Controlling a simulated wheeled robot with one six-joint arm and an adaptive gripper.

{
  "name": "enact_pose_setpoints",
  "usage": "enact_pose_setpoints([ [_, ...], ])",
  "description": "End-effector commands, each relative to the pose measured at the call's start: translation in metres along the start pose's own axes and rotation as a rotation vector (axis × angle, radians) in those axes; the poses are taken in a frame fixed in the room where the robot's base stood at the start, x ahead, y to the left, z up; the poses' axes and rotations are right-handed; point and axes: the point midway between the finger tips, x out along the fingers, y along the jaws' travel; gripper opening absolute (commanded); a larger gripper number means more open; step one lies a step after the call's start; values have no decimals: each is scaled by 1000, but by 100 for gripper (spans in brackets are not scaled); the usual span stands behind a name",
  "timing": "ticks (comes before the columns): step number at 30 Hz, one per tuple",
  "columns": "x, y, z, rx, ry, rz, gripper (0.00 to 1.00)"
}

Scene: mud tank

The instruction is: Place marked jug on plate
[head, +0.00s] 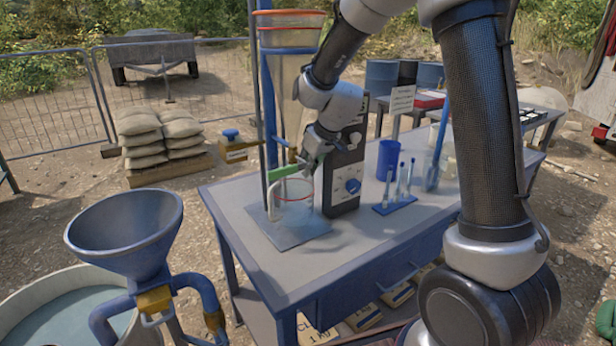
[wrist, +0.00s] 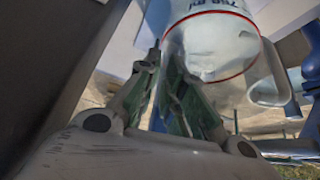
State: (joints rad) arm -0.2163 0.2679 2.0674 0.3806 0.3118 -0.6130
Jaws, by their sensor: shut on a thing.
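The marked jug (head: 294,196) is clear, with a red line around it and a pale handle on its left in the head view. In the wrist view the jug (wrist: 215,42) shows its volume lettering and the red line. My gripper (head: 304,168) is at the jug's upper edge and is shut on its wall; the fingertips (wrist: 161,50) meet beside the jug in the wrist view. The exact contact is partly hidden. The grey plate (head: 290,236) lies on the table below the jug. I cannot tell whether the jug touches it.
A tall funnel (head: 287,85) on a blue stand rises directly behind the jug, with a green lever (head: 281,173) close to my gripper. A dark instrument (head: 344,180) stands right of the jug. A blue cup (head: 390,158) and tube rack (head: 394,205) are farther right. The table's front is clear.

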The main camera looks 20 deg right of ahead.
Motion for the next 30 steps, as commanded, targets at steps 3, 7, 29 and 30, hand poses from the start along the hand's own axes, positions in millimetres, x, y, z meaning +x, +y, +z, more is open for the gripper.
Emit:
enact_pose_setpoints([
  [3, 19, -1, 14, 4, -8, -2, 0],
  [7, 26, -1, 19, 3, -6, -1, 0],
  [29, 28, -1, 20, 2, -6, -1, 31],
  [30, 28, -1, 20, 2, -6, -1, 31],
])
